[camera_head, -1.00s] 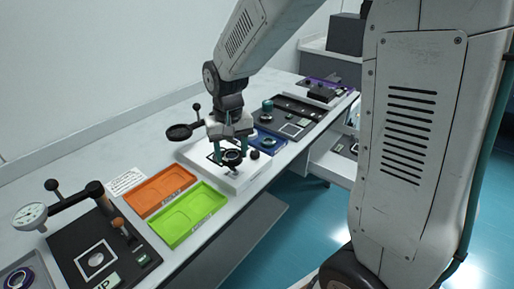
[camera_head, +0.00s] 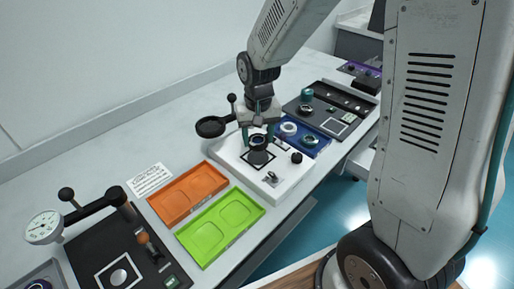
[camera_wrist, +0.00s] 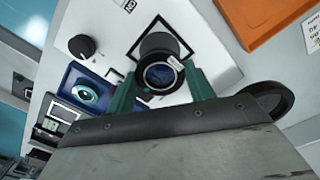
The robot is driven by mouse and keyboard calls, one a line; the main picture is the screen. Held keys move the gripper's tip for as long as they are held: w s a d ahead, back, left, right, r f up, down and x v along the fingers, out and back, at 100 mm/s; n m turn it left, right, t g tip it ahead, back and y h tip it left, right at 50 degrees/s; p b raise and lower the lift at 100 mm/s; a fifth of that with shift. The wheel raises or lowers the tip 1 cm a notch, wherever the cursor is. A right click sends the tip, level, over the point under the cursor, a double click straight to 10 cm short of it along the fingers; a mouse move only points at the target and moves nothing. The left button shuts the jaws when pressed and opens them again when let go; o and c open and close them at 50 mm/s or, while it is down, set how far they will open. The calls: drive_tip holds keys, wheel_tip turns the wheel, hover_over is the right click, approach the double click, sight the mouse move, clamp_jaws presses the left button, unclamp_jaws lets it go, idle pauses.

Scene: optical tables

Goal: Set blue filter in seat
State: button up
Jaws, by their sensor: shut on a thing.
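My gripper (camera_head: 258,137) is shut on the filter (camera_head: 258,141), a dark ring with a bluish glass, between its green fingers. In the wrist view the filter (camera_wrist: 163,77) sits between the fingertips, with a small pale label on its rim. It is over the white station (camera_head: 228,152), near the back of a black square (camera_head: 258,158) with a pale outline. In the wrist view a black round part (camera_wrist: 157,42) shows just beyond the filter, inside the square outline. I cannot tell whether the filter touches it. The seat itself is not clearly visible.
A black knob (camera_head: 296,158) and a small metal part (camera_head: 270,177) stand on the station. A round black magnifier-like disc (camera_head: 211,127) is at its left. Orange (camera_head: 187,194) and green (camera_head: 219,227) trays lie nearer. A blue tray (camera_head: 319,148) with rings lies beyond.

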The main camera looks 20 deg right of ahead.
sight(258, 157)
drive_tip(key=shift+f, duration=2.35)
drive_tip(key=shift+f, duration=0.1)
drive_tip(key=o, duration=1)
wheel_tip(258, 157, up, 12)
drive_tip(key=shift+s+r, duration=0.1)
drive_tip(key=shift+r, duration=0.15)
drive_tip(key=s+d+r, duration=0.1)
drive_tip(key=s+r, duration=0.2)
drive_tip(key=s, duration=0.5)
drive_tip(key=s+d+r+n, duration=0.1)
drive_tip(key=s+r, duration=0.2)
drive_tip(key=s, duration=0.5)
drive_tip(key=s+d+r+n+t, duration=0.1)
drive_tip(key=s+r, duration=0.3)
drive_tip(key=s, duration=0.4)
